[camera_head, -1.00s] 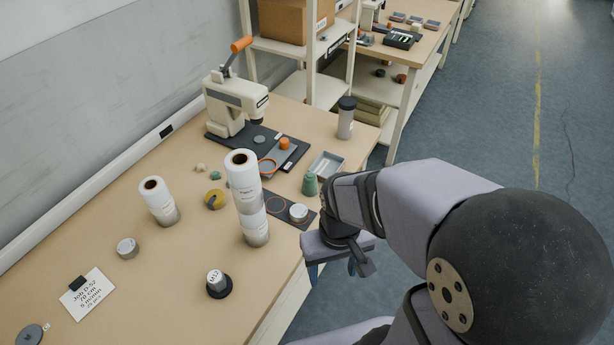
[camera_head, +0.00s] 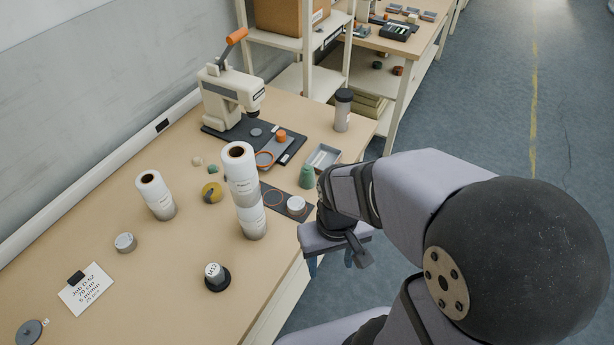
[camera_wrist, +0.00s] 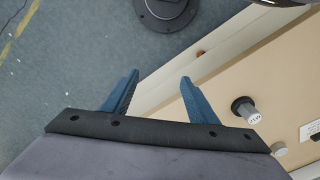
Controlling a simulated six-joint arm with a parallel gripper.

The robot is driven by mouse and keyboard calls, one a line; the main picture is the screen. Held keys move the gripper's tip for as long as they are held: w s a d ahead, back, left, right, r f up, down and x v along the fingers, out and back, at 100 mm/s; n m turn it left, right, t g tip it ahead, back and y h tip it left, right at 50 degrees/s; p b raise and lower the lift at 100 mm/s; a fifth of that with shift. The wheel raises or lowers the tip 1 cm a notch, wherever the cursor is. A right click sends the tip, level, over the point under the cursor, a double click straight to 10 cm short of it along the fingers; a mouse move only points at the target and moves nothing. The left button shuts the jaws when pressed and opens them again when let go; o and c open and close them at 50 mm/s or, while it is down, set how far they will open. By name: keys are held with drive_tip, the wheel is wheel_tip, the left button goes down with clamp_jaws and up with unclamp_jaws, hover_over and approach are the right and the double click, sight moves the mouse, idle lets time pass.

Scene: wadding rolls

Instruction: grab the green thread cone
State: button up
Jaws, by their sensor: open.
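The green thread cone (camera_head: 307,176) stands upright on the table in the head view. The cone is not visible in the wrist view.
Tall stacked white rolls (camera_head: 246,190) stand left of the cone. A dark mat holds a white tin (camera_head: 296,205). A grey tray (camera_head: 323,157) and lidded bottle (camera_head: 342,110) stand behind. A black-based weight (camera_head: 216,277) is near the front edge.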

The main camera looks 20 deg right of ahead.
wheel_tip(320, 180, up, 4)
drive_tip(key=r, duration=0.1)
drive_tip(key=n+t+b, duration=0.1)
drive_tip(key=t+b, duration=0.7)
drive_tip(key=t, duration=0.5)
approach(304, 166)
drive_tip(key=w+d+r, duration=0.2)
drive_tip(key=d+r, duration=0.1)
drive_tip(key=r, duration=0.1)
wheel_tip(304, 166, up, 3)
drive_tip(key=w+a+n+t+y+b, duration=0.1)
drive_tip(key=w+a+t+y+b, duration=0.15)
drive_tip(key=t+y, duration=0.2)
drive_tip(key=shift+h, duration=0.35)
drive_tip(key=f, duration=0.8)
drive_tip(key=d+f, duration=0.1)
drive_tip(key=f, duration=0.3)
drive_tip(key=shift+p+x, duration=1.25)
drive_tip(key=shift+x, duration=2.45)
